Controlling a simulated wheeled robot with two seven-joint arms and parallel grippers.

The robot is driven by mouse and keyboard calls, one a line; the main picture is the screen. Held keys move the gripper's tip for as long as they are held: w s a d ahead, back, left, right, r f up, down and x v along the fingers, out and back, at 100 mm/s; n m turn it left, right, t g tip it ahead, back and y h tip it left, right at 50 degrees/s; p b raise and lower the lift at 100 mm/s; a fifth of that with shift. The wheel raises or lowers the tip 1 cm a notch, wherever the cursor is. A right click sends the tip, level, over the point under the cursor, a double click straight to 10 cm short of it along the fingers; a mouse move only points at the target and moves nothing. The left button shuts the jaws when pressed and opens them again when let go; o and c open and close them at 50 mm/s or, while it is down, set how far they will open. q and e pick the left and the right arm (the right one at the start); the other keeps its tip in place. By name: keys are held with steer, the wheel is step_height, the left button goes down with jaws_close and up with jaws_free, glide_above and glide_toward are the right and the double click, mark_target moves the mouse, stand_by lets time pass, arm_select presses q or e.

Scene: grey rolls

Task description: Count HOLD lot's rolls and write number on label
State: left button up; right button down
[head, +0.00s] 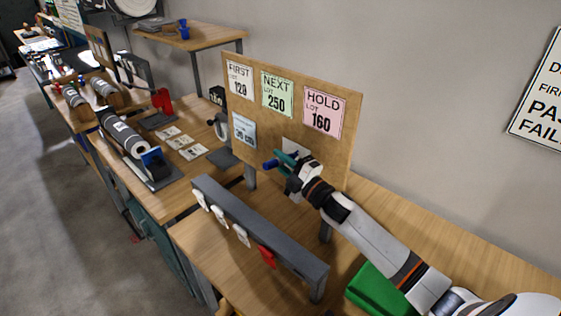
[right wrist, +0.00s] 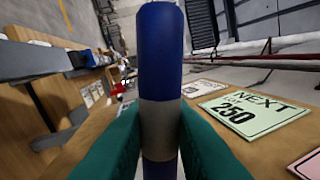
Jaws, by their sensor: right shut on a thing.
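My right gripper (head: 284,163) is shut on a blue marker (head: 269,165) with a grey band, in front of the wooden board (head: 345,130). In the right wrist view the marker (right wrist: 160,45) stands between the teal fingers. The pink HOLD card (head: 324,111), lot 160, is at the board's upper right. A white label (head: 296,147) below it is partly hidden by my gripper, and I cannot read any writing on it. Grey rolls (head: 75,97) lie in wooden cradles at the left, and a bigger one (head: 124,134) lies nearer. My left gripper is not in view.
The board also bears FIRST (head: 239,79) and NEXT (head: 277,94) cards. A grey rail (head: 260,235) with white tags and one red tag stands in front. A green box (head: 376,289) is below my right arm. White cards (head: 181,142) lie on the bench.

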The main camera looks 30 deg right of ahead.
steer(key=shift+f, duration=0.1)
steer(key=shift+f+b, duration=0.25)
steer(key=shift+b, duration=0.05)
steer(key=shift+f+b, duration=1.45)
steer(key=shift+f, duration=0.4)
stand_by(0.5)
steer(key=shift+a, duration=0.1)
stand_by(0.3)
steer(key=shift+s+a+p, duration=0.2)
steer(key=shift+s+a, duration=0.05)
steer(key=shift+a, duration=0.45)
steer(key=shift+s+a+p, duration=0.15)
steer(key=shift+s+a, duration=0.1)
steer(key=shift+a, duration=0.4)
steer(key=s+a, duration=0.2)
steer(key=a, duration=0.3)
steer(key=shift+a+p, duration=0.35)
steer(key=shift+p, duration=0.1)
